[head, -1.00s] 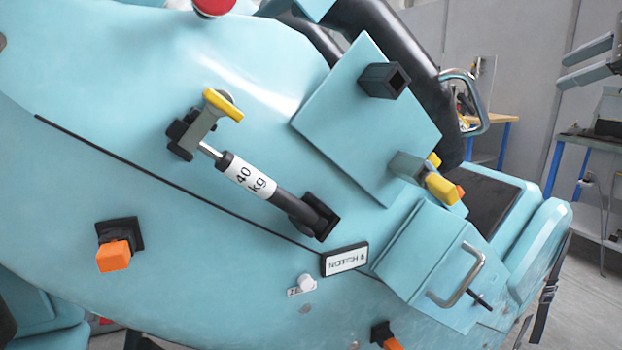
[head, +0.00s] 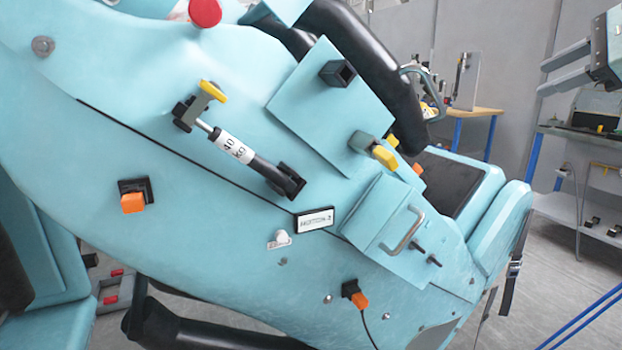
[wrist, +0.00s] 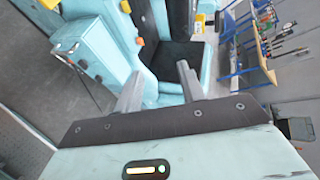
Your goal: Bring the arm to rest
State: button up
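My gripper (head: 541,78) is at the upper right of the head view, raised in the air, with two pale parallel fingers pointing left. It also shows in the wrist view (wrist: 160,68), where the fingers stand apart with nothing held between them. The light-blue coaster car (head: 230,250) fills most of the head view. My gripper is to the right of the car in the head view and touches nothing that I can see. In the wrist view the car's black seat (wrist: 178,58) lies beyond the fingertips.
The car's side carries a damper marked 40 kg (head: 233,150), a metal handle (head: 404,232) and orange plugs (head: 133,203). A wood-topped bench (head: 470,112) and a shelf unit (head: 590,230) stand behind at the right. Grey floor shows at the lower right.

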jog(key=s+a+f+n+g+y, duration=0.1)
jog(key=s+a+f+n+g, duration=0.25)
jog(key=a+f+n, duration=0.55)
jog(key=s+a+f+n+g, duration=0.3)
jog(key=a+f+n+g, duration=0.15)
jog(key=a+f, duration=0.75)
jog(key=s+a+f+n+g+h, duration=0.2)
jog(key=s+a+f+n, duration=0.2)
jog(key=s+f+n, duration=0.35)
jog(key=s+a+f+n+g+h, duration=0.2)
jog(key=s+a+f+n, duration=0.25)
jog(key=s+n, duration=0.55)
notch_tip(320, 180, up, 12)
jog(key=m+p, duration=0.1)
jog(key=p, duration=1.1)
jog(key=shift+d+r, duration=0.15)
jog(key=shift+d, duration=0.15)
jog(key=shift+s+d, duration=0.1)
